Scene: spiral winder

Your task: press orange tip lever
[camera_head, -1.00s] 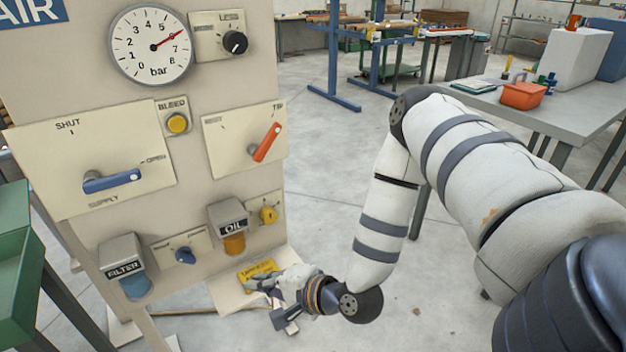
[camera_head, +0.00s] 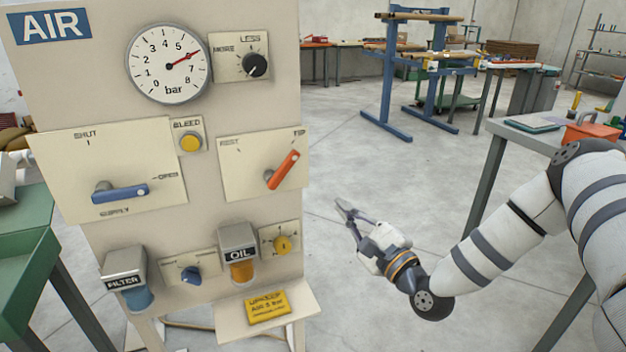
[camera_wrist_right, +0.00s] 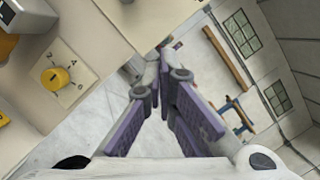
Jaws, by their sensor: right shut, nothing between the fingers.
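The orange tip lever (camera_head: 284,170) sits on a cream plate marked REST and TIP, at the right edge of the AIR panel (camera_head: 75,230). It leans up to the right, its upper end under the TIP mark. My right gripper (camera_head: 342,207) is shut and empty, right of the panel and below the lever, apart from both. In the right wrist view the gripper's purple-grey fingers (camera_wrist_right: 160,85) come together, with the panel to their left. The lever does not show clearly in that view. My left gripper is not in view.
The panel carries a gauge (camera_head: 168,64), a blue supply lever (camera_head: 120,193), a yellow bleed button (camera_head: 190,142) and an oil unit (camera_head: 239,252). A yellow knob shows in both views (camera_head: 283,244) (camera_wrist_right: 55,78). A grey table (camera_head: 530,138) stands at right. Open floor lies between.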

